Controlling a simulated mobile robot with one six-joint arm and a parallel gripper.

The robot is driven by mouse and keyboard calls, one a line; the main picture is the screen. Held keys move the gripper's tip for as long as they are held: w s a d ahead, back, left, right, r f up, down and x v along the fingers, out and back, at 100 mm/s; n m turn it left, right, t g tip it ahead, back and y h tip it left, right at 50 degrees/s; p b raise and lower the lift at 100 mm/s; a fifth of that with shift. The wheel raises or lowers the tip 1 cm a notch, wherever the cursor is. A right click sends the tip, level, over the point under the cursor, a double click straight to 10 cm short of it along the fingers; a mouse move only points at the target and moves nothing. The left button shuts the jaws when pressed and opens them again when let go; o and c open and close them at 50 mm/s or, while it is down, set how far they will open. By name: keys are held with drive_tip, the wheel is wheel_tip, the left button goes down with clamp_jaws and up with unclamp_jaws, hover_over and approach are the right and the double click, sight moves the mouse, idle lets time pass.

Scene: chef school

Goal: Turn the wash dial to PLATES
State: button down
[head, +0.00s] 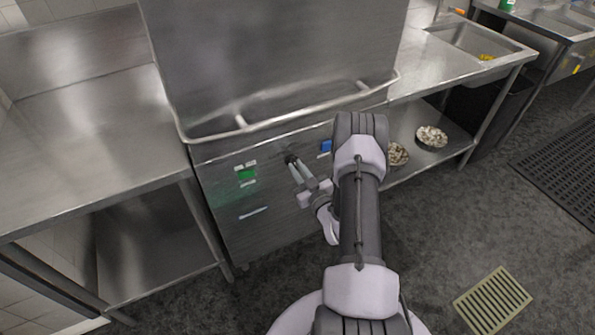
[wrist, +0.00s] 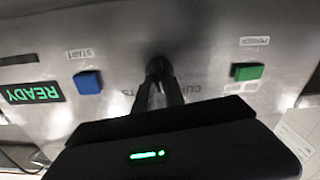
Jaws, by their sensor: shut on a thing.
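The wash dial (head: 290,158) is a small dark knob on the front panel of the steel dishwasher. In the wrist view the dial (wrist: 155,66) shows at the tips of my gripper (wrist: 158,84). My gripper (head: 294,166) is shut on the dial in the head view. Labels lie on the panel around the dial; the fingers cover part of the lettering. I cannot read which setting the dial points to.
A blue START button (wrist: 88,82) and a green READY display (wrist: 34,92) sit on one side of the dial. A green POWER button (wrist: 248,72) sits on the other. A long handle bar (head: 290,118) crosses above the panel. Steel counters flank the machine.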

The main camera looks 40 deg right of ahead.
drive_tip(key=shift+f+m, duration=0.1)
drive_tip(key=shift+m, duration=0.5)
drive_tip(key=shift+m+b, duration=0.3)
drive_tip(key=shift+b, duration=0.05)
drive_tip(key=c, duration=1.4)
unclamp_jaws()
drive_tip(key=shift+s, duration=0.1)
drive_tip(key=p+v, duration=0.4)
drive_tip(key=v, duration=1.3)
drive_tip(key=shift+a, duration=0.15)
drive_tip(key=shift+s, duration=0.1)
